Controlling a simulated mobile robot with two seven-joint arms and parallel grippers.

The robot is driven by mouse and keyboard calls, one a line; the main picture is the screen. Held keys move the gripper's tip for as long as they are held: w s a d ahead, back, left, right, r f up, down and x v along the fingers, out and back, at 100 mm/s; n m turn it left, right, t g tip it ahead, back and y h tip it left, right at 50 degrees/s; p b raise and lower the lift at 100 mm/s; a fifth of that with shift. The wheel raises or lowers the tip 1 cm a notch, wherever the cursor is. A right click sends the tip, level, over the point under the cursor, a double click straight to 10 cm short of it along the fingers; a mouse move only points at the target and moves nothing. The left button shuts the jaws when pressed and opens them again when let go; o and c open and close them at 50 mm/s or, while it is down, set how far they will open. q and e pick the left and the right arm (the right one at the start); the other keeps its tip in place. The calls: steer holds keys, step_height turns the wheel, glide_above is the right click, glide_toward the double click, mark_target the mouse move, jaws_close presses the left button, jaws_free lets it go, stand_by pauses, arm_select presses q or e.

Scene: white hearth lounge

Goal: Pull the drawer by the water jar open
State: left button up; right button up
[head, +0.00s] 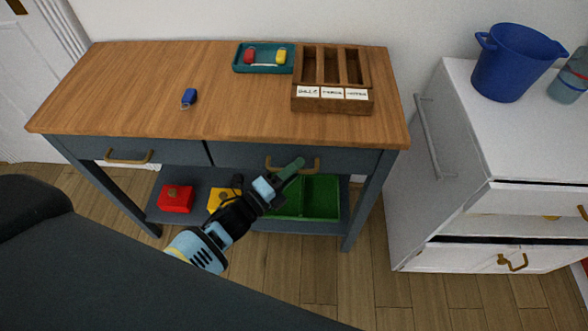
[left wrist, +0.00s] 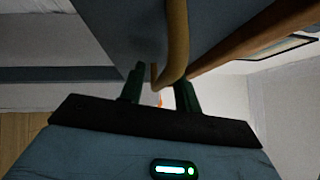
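A wooden-topped console table has two dark grey-blue drawers, both shut. The right drawer (head: 236,155) has a brass bar handle (head: 313,165). My left gripper (head: 291,172) is at that handle. In the left wrist view the handle (left wrist: 178,45) passes between the two green fingers, nearer the right one; the fingers (left wrist: 160,88) are apart, and I see no firm grip. A blue jug (head: 512,65) and a bluish clear jar (head: 570,82), partly cut off, stand on a white cabinet at the right. My right gripper is not in view.
The table bears a blue tagged item (head: 189,97), a teal tray (head: 263,68) and a labelled wooden organiser (head: 333,107). A red box (head: 175,198) and green bin (head: 322,199) sit on the lower shelf. The white cabinet (head: 430,190) stands right of the table, with a brass-handled lower drawer (head: 470,258).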

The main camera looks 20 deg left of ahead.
arm_select(q)
steer(key=shift+c, duration=0.2)
jaws_close()
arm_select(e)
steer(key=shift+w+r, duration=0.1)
arm_select(q)
steer(key=shift+s, duration=0.1)
